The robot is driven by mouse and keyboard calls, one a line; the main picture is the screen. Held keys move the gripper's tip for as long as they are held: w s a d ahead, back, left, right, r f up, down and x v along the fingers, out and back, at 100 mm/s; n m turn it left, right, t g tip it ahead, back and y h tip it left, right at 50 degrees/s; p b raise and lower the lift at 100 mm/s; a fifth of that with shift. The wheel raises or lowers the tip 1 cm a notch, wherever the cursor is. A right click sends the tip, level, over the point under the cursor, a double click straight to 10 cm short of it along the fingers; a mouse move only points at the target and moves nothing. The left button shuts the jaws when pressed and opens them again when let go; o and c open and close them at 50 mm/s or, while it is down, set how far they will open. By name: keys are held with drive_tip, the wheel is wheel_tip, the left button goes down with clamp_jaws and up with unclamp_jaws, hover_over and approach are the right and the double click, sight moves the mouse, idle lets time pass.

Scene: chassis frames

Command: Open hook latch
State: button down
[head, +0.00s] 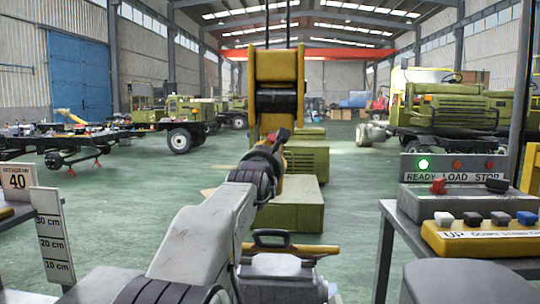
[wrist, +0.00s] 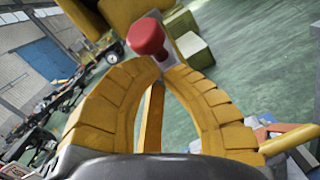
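A yellow hook block (head: 277,85) with a dark pulley hangs on cables in the upper middle of the head view. The hook and latch below it are largely hidden by my arm, and I cannot make out the latch's state. A red knob (wrist: 149,37) shows in the wrist view, right at the tips of my gripper. My gripper (wrist: 162,66) has two curved yellow fingers whose tips come together just below the knob. I cannot tell whether they pinch its stem. In the head view the fingers are not clear.
A control box (head: 462,203) with a lit green lamp and a yellow button pendant (head: 485,241) stand on a bench at the right. A height scale (head: 52,236) stands at the left. Green crates (head: 292,205) sit on the floor beyond the arm. Green trucks stand farther back.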

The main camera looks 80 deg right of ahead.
sight(272, 136)
drive_tip(key=shift+a+r+p, duration=0.1)
drive_tip(key=shift+r+p, duration=0.25)
drive_tip(key=shift+p, duration=0.25)
drive_tip(key=shift+a+r+y+p, duration=0.1)
drive_tip(key=shift+r+y+p, duration=0.5)
drive_tip(key=shift+p, duration=0.8)
wheel_tip(272, 136, up, 2)
drive_tip(key=y+p, duration=0.2)
drive_tip(key=p, duration=0.5)
drive_tip(key=shift+a+r, duration=0.1)
drive_tip(key=shift+r, duration=0.05)
drive_tip(key=r+y+p, duration=0.1)
drive_tip(key=y+p, duration=0.1)
drive_tip(key=p, duration=0.4)
drive_tip(key=shift+r, duration=0.25)
drive_tip(key=shift+d+r+p, duration=0.25)
drive_tip(key=shift+r+p, duration=0.35)
drive_tip(key=shift+p, duration=0.35)
drive_tip(key=shift+r, duration=0.1)
